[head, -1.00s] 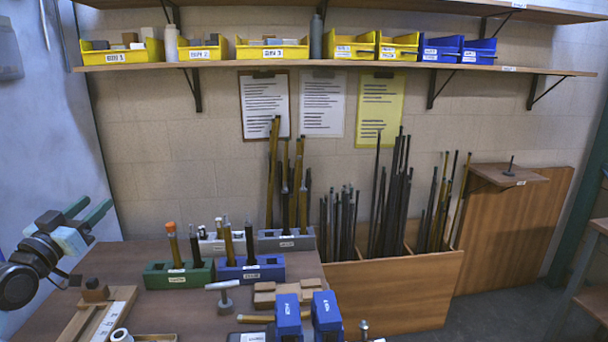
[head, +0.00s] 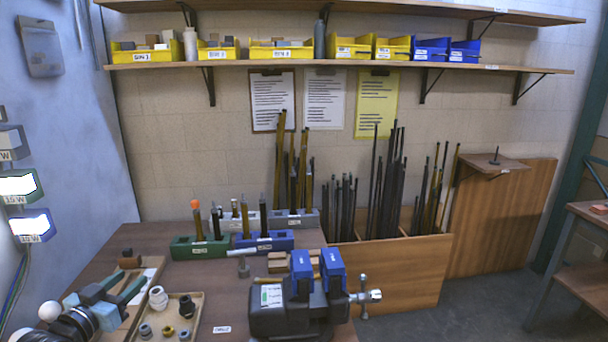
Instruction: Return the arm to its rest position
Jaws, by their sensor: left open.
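My left gripper (head: 128,281) is at the lower left, over the left part of the workbench (head: 190,271). Its two dark green fingers are apart, with nothing seen between them. My left arm comes in from the bottom left corner. My right gripper is not in view.
A tray of small fittings (head: 196,311) lies right of the gripper. A vise with blue jaws (head: 302,272) stands at the front edge. Green (head: 200,249) and blue (head: 265,242) rod holders stand behind. Lit lamps (head: 20,186) hang on the left wall.

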